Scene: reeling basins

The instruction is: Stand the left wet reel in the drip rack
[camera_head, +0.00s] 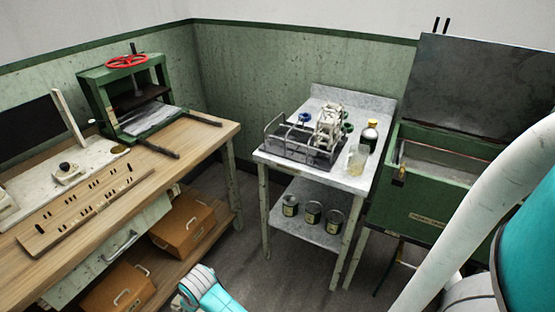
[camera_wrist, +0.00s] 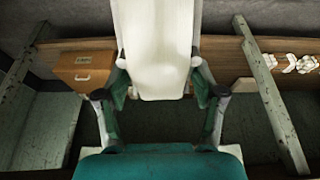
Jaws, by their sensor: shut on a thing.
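In the wrist view, my gripper (camera_wrist: 159,78) has its two dark-tipped fingers against the sides of a smooth white piece (camera_wrist: 160,45). The piece runs up out of the picture. I cannot tell whether it is a reel. In the head view, a grey rack-like holder (camera_head: 285,152) stands on the small table at centre, with upright hoops. A pale, openwork reel-like thing (camera_head: 329,122) stands at its right part, with blue and green round parts close by. Which one is the left wet reel is unclear. My gripper's fingers do not show clearly in the head view.
The small grey table (camera_head: 357,180) also holds a yellow-capped dark bottle (camera_head: 370,137) and a clear jar (camera_head: 357,160). Several cans stand on its lower shelf. A wooden bench (camera_head: 185,140) with a green press (camera_head: 125,90) is at left. A green basin (camera_head: 425,205) with raised lid is at right.

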